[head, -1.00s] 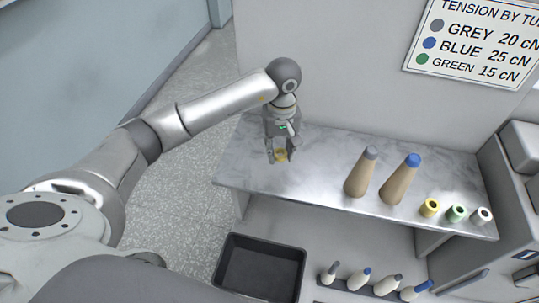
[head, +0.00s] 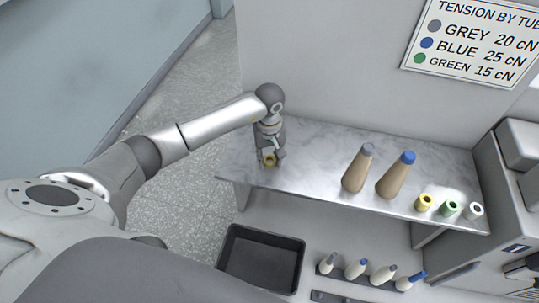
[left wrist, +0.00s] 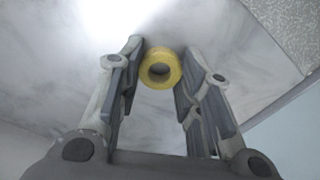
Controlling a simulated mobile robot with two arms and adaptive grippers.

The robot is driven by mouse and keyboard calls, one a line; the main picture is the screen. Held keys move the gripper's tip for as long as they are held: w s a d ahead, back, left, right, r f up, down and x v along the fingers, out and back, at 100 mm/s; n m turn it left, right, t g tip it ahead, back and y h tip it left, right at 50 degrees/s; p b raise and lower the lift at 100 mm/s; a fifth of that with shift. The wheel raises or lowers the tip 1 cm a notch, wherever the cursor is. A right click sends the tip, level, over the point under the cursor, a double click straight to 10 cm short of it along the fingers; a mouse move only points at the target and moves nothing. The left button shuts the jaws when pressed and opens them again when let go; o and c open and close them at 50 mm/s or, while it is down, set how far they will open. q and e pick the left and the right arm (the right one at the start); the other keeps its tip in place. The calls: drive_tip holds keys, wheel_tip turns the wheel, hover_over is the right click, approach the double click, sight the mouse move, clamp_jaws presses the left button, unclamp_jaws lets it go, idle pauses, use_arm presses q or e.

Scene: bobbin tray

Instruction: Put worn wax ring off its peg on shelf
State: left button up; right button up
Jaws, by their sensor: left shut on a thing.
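A yellow wax ring (head: 269,160) is at the left end of the grey marble shelf (head: 316,168). My left gripper (head: 271,158) points down there and is shut on it. In the left wrist view the ring (left wrist: 160,69) sits between the fingertips (left wrist: 158,68), its round hole facing the camera. The marble surface shows behind it. I cannot tell whether the ring touches the shelf or hangs just above it. No peg shows under it. My right gripper is out of view.
Two tan cones, grey-tipped (head: 357,170) and blue-tipped (head: 395,177), stand mid-shelf. Another yellow ring (head: 424,203), a green one (head: 449,210) and a white one (head: 475,211) are at the right. A black bin (head: 262,258) and several bobbins (head: 355,268) are below.

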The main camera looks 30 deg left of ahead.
use_arm(q)
drive_tip(key=o, duration=0.7)
wheel_tip(320, 180, up, 12)
drive_tip(key=b, duration=0.3)
